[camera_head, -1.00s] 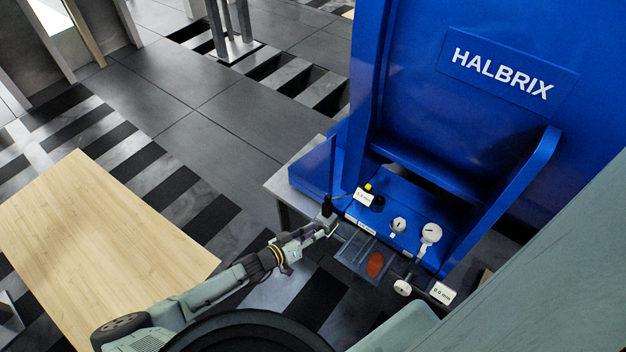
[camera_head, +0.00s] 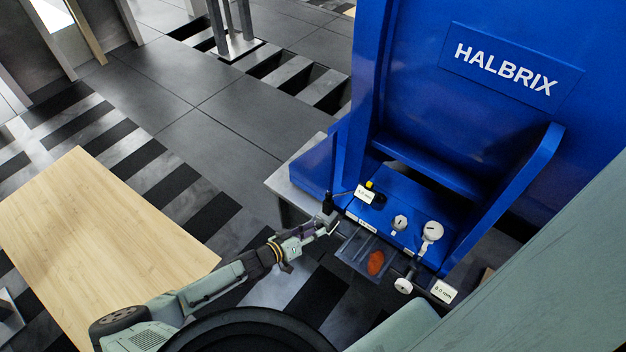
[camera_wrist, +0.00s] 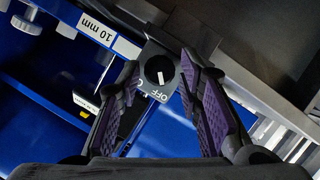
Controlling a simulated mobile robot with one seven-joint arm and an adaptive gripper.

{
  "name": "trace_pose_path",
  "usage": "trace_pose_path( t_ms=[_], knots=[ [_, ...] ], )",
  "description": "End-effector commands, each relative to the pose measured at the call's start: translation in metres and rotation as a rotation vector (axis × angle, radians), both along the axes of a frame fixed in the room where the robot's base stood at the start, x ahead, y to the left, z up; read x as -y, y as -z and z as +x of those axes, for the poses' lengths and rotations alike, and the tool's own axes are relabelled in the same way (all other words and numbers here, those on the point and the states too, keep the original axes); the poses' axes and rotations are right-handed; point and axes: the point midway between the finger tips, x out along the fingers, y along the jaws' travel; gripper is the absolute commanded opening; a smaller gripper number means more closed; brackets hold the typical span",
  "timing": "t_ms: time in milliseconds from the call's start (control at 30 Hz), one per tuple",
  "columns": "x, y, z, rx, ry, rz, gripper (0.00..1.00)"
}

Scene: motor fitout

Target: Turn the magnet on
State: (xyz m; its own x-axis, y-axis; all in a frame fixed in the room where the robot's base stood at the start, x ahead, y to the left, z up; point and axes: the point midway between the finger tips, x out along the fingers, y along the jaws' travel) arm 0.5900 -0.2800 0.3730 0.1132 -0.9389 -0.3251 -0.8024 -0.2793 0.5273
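In the wrist view a round black knob (camera_wrist: 159,69) with a white mark sits on a grey plate. The word OFF is printed beside it, and the white mark is on the OFF side of the knob. Part of another label is cut off by my left finger. My gripper (camera_wrist: 162,62) has its two purple-padded fingers apart, with the knob between their tips; I cannot tell whether they touch it. In the head view my gripper (camera_head: 333,226) is at the left front of the blue HALBRIX machine (camera_head: 455,150); the knob cannot be made out there.
In the head view white dials (camera_head: 432,231), a dark plate with an orange oval (camera_head: 375,262) and small label tags are close to my gripper. A wooden tabletop (camera_head: 100,230) is at left.

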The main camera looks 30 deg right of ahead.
Motion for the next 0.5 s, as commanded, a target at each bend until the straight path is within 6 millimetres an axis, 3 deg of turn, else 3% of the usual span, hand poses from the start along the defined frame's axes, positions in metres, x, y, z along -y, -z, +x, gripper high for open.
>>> trace_pose_path(
  t_ms=[267,500],
  knots=[
    [-0.018,-0.006,-0.001,0.001,-0.003,0.001,0.33],
    [-0.066,-0.022,-0.007,0.001,-0.003,0.002,0.33]
  ],
)
